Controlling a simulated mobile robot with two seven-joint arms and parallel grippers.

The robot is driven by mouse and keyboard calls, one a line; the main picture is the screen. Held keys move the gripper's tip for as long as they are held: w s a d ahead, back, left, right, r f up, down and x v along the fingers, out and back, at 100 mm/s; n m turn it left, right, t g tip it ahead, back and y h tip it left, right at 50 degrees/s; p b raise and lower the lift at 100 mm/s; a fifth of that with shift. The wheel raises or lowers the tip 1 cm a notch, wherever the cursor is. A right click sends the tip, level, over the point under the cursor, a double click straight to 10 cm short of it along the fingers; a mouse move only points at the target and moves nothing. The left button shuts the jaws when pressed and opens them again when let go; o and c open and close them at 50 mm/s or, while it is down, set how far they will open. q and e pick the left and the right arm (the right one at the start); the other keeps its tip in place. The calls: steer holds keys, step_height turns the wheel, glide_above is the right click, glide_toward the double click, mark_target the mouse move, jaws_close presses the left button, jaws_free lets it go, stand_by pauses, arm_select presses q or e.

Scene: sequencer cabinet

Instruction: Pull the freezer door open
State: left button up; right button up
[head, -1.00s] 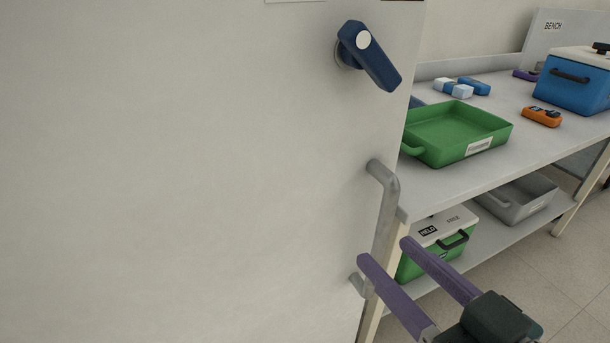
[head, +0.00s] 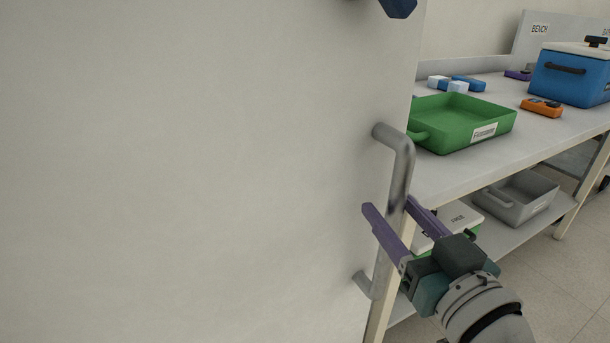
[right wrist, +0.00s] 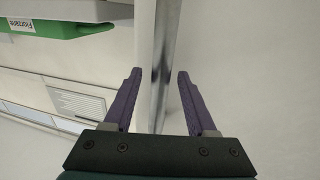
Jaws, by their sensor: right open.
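The freezer door (head: 190,170) is a broad pale panel filling the left of the head view. Its grey metal bar handle (head: 402,170) stands upright near the door's right edge. A dark blue latch (head: 398,7) shows only in part at the top. My right gripper (head: 390,205) is open, with one purple finger on each side of the bar. In the right wrist view the bar (right wrist: 164,50) runs between the open fingers (right wrist: 158,75), with a gap visible on both sides. My left gripper is not in view.
A bench (head: 445,180) stands right of the door, close to my right gripper. It holds a green tray (head: 455,135), a blue cooler (head: 570,78) and an orange device (head: 541,107). A grey bin (head: 515,198) and a partly hidden green-and-white box (head: 462,217) are on the lower shelf.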

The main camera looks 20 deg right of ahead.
steer(key=shift+w, duration=0.35)
jaws_close()
stand_by(1.2)
